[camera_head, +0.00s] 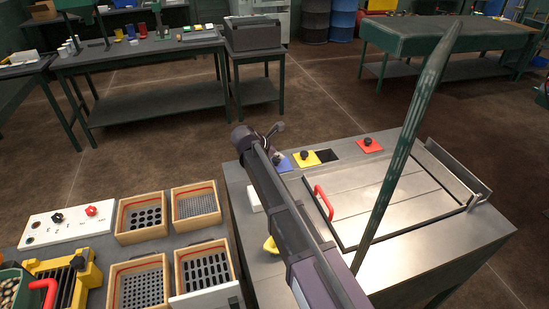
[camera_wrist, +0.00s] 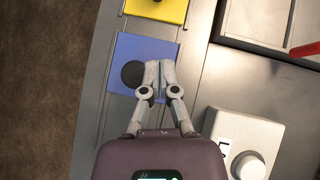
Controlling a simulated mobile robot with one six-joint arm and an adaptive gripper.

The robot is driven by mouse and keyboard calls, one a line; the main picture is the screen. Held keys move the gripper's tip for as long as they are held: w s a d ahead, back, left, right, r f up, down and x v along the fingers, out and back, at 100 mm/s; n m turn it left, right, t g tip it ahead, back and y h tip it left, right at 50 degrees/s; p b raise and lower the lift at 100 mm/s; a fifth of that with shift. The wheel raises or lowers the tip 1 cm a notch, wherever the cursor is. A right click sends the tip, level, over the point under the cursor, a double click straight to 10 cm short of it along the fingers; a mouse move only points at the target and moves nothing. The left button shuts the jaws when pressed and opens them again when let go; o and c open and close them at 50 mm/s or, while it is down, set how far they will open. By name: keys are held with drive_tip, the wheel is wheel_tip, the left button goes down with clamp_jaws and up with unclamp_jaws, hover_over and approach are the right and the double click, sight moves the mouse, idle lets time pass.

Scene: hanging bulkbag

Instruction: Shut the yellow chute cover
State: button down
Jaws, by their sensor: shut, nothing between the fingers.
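The yellow chute cover (camera_head: 303,159) is a flat plate with a black knob on the metal bench top. A dark opening (camera_head: 325,155) lies uncovered to its right in the head view. In the wrist view only part of the yellow cover (camera_wrist: 156,9) shows, at the top edge. My gripper (camera_wrist: 160,68) is shut and empty. Its fingertips are over the blue cover (camera_wrist: 143,52), just right of its black knob (camera_wrist: 134,74), apart from the yellow cover. I cannot tell whether they touch the knob. In the head view my arm partly hides the blue cover.
A red cover (camera_head: 368,146) with a black knob sits beyond the opening. A metal panel with a red handle (camera_head: 323,202) lies in front. A tall green strap-like piece (camera_head: 405,150) rises over the bench. A white block (camera_wrist: 240,140) is right of my gripper. Wooden sieve boxes (camera_head: 143,217) stand left.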

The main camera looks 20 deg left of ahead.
sight(301, 156)
drive_tip(key=b+x, duration=0.3)
drive_tip(key=x, duration=0.2)
drive_tip(key=shift+f, duration=0.15)
drive_tip(key=shift+w+d, duration=0.8)
drive_tip(key=shift+w, duration=0.3)
drive_tip(key=shift+w+d, duration=0.45)
drive_tip(key=shift+w, duration=0.1)
drive_tip(key=shift+w+d, duration=0.35)
drive_tip(key=shift+w, duration=0.1)
drive_tip(key=w+d, duration=0.1)
drive_tip(key=d, duration=0.1)
drive_tip(key=w+d, duration=0.4)
drive_tip(key=d, duration=0.1)
